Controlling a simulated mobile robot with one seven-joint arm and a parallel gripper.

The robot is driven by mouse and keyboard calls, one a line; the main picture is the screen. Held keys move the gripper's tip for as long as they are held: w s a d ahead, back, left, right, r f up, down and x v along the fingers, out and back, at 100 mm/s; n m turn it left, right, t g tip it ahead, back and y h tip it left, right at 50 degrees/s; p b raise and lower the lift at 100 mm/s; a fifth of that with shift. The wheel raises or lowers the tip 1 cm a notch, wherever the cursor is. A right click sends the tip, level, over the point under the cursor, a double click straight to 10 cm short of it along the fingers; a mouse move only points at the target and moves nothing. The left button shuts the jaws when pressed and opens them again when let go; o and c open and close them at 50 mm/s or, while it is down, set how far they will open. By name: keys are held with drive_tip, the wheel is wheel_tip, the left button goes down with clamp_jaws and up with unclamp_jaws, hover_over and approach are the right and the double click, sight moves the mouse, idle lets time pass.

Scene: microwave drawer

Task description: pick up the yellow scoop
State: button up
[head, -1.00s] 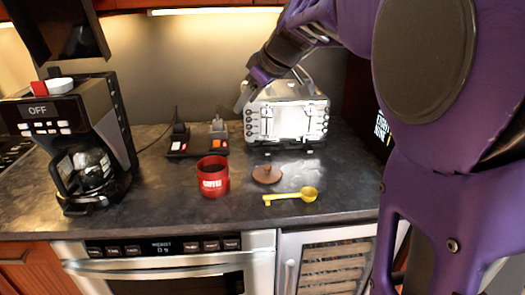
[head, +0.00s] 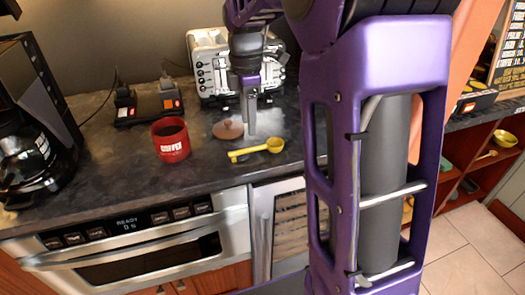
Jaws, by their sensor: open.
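The yellow scoop (head: 257,150) lies on the dark countertop near its front edge, its round bowl at the right and its handle pointing left. My gripper (head: 249,132) points down just behind the scoop's handle and bowl in the picture. Its two fingers show close together from this angle, with nothing visible between them. Whether the fingertips touch the scoop or stay above the counter cannot be told.
A brown lid (head: 228,129) lies just left of my gripper. A red canister (head: 171,140) stands further left, and a coffee maker (head: 30,130) at the far left. A silver toaster (head: 212,70) stands behind. The counter (head: 110,165) left of the canister is clear.

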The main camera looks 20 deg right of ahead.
sight(249, 148)
drive_tip(key=shift+f+b, duration=0.75)
drive_tip(key=shift+f, duration=3.35)
drive_tip(key=shift+f, duration=0.2)
clamp_jaws()
